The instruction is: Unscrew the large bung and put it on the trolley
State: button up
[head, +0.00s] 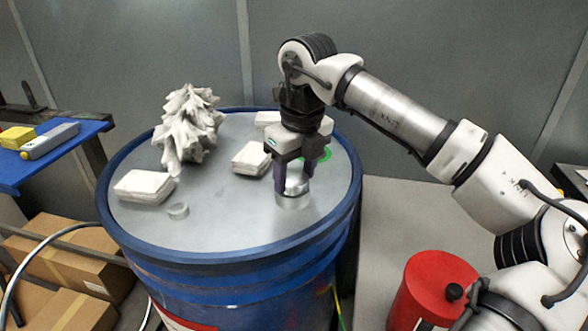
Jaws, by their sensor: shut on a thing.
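The large bung (293,197) is a silvery round metal cap on the right part of the grey drum lid (225,225). My gripper (295,180) points down over it, its dark fingers shut on the bung's upper part. The bung looks upright at the lid; I cannot tell whether its thread is still engaged. The fingers hide part of its top. The trolley seems to be the blue-topped stand (50,163) at the far left, only partly in view.
A smaller metal ring or cap (178,211), white packets (143,187) and a spiky pale cloth-like heap (187,130) lie on the lid. A yellow block (17,138) and a grey tool (50,140) occupy the trolley top. Cardboard boxes (75,265) and a red can (430,290) stand below.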

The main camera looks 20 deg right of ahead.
jog(key=n, duration=0.3)
jog(key=shift+d+f, duration=0.1)
jog(key=shift+d, duration=0.3)
jog(key=shift+w, duration=0.1)
jog(key=o, duration=0.6)
jog(key=shift+c, duration=0.2)
jog(key=shift+o, duration=0.4)
jog(key=shift+w, duration=0.1)
jog(key=shift+a, duration=0.1)
